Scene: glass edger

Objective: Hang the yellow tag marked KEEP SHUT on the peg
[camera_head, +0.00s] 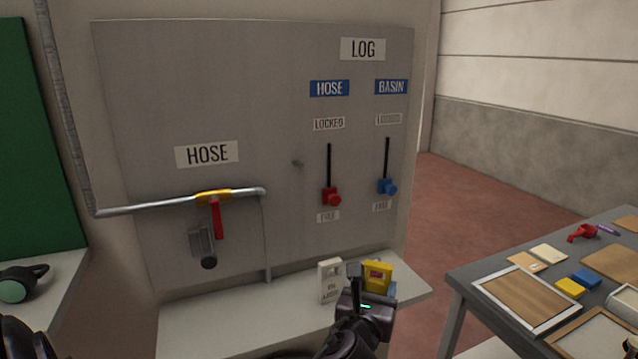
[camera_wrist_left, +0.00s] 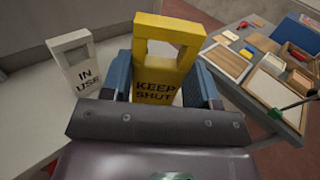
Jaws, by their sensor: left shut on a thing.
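The yellow tag (camera_head: 377,274) stands upright in my left gripper (camera_head: 370,292), just above or at the white ledge. In the left wrist view the tag (camera_wrist_left: 160,76) reads KEEP SHUT, with an open window near its top. The blue fingers of the left gripper (camera_wrist_left: 160,88) are shut on its two sides. A small grey peg (camera_head: 297,163) sticks out of the grey panel, up and to the left of the gripper, and holds nothing. My right gripper is not in view.
A white IN USE tag (camera_head: 330,281) stands on the ledge (camera_head: 225,318), close left of the gripper. Red (camera_head: 331,197) and blue (camera_head: 387,187) sliders, a red-handled hose valve (camera_head: 216,218) and a pipe project from the panel. A cluttered table (camera_head: 470,287) stands at right.

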